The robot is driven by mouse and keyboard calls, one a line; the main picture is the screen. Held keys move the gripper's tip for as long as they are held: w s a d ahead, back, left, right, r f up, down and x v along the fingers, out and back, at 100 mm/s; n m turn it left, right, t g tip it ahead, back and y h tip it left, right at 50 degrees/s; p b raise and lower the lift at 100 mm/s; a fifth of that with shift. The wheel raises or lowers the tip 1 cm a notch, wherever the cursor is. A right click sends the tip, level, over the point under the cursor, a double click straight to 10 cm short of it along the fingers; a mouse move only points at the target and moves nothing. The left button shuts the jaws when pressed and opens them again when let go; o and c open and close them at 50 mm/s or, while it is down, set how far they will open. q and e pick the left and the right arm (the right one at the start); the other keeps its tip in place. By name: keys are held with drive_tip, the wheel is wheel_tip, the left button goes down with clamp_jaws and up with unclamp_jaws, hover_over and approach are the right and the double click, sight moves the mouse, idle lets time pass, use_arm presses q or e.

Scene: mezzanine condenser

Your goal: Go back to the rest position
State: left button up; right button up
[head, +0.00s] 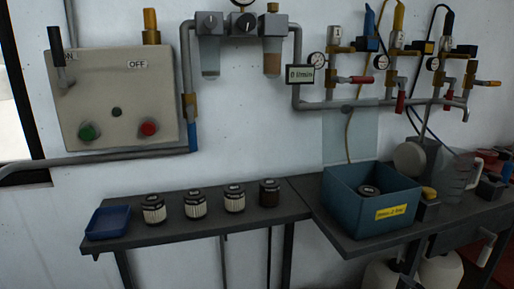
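Neither of my grippers shows in the head view, so whether they are open or shut is hidden. A dark shelf (165,235) along the wall carries a row of filter cartridges. Three have pale pleated sides, among them the leftmost cartridge (154,209), and the dark brown cartridge (269,193) stands at the right end. A blue bin (345,208) with a yellow label stands on the bench to the right and has one dark-topped cartridge (369,191) inside.
An empty-looking blue tray (107,222) sits at the shelf's left end. A control box (115,100) with levers and buttons hangs above. Pipes, gauges and valves (400,70) line the wall at right. A clear jug (457,178) stands on the bench. White containers (440,272) stand below.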

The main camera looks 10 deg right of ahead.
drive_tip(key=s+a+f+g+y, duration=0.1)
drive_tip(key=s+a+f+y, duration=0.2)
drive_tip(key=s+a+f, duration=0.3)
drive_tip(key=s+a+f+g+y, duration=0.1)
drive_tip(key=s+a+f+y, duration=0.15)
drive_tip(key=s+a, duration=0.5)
use_arm(q)
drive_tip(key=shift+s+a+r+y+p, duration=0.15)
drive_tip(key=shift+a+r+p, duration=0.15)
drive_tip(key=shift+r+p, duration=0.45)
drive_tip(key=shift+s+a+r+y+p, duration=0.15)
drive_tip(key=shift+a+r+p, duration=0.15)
drive_tip(key=shift+p, duration=0.7)
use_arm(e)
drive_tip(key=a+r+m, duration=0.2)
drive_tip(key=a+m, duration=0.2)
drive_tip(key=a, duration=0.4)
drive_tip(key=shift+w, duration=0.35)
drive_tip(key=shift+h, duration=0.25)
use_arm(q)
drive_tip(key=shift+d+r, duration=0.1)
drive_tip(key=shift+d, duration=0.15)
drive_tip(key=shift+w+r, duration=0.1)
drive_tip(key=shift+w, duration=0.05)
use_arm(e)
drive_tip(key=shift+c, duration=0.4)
